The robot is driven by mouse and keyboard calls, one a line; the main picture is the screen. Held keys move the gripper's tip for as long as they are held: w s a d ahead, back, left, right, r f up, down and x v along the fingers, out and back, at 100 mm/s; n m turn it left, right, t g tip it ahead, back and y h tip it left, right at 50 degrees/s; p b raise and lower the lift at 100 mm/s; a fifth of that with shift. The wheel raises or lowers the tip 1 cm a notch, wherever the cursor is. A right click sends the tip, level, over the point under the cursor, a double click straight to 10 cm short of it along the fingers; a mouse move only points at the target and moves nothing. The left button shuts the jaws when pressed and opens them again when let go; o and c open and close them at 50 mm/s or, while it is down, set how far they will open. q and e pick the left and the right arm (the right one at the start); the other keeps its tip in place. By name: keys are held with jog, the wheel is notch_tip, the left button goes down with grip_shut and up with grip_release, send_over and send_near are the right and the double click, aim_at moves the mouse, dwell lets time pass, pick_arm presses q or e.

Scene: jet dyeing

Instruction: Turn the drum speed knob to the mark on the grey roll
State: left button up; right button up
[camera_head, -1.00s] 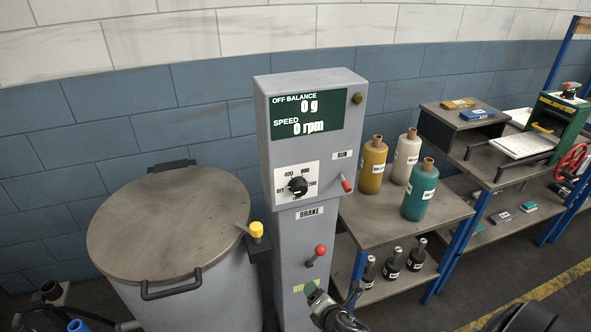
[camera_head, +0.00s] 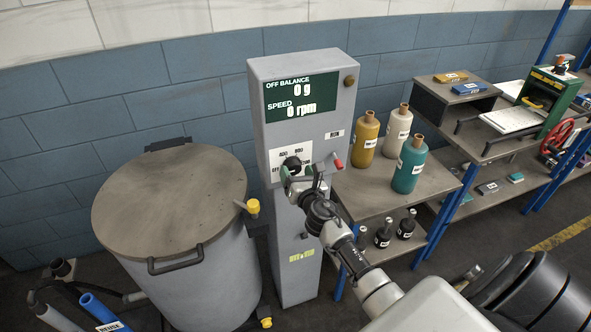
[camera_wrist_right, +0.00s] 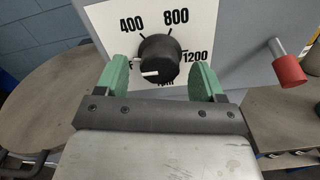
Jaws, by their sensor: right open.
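The drum speed knob (camera_head: 291,162) is on the white dial plate of the grey control column, partly hidden by my gripper in the head view. In the right wrist view the black knob (camera_wrist_right: 160,57) has a white pointer line at its lower left. The dial reads 400, 800 and 1200; other marks are partly covered. My right gripper (camera_wrist_right: 160,82) is open, its green fingers to either side of the knob with a gap showing at each side. The display reads 0 g and 0 rpm. The grey roll (camera_head: 397,134) stands on the shelf; its label is too small to read.
The red-tipped RUN lever (camera_wrist_right: 288,70) sticks out close to the right of the dial. A yellow roll (camera_head: 365,140) and a teal roll (camera_head: 409,168) flank the grey one. A lidded drum (camera_head: 165,200) stands left of the column. My arm hides the brake lever.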

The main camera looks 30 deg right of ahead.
jog(key=shift+w+d, duration=0.15)
jog(key=shift+w, duration=0.55)
jog(key=c, duration=0.9)
jog(key=shift+c, duration=0.2)
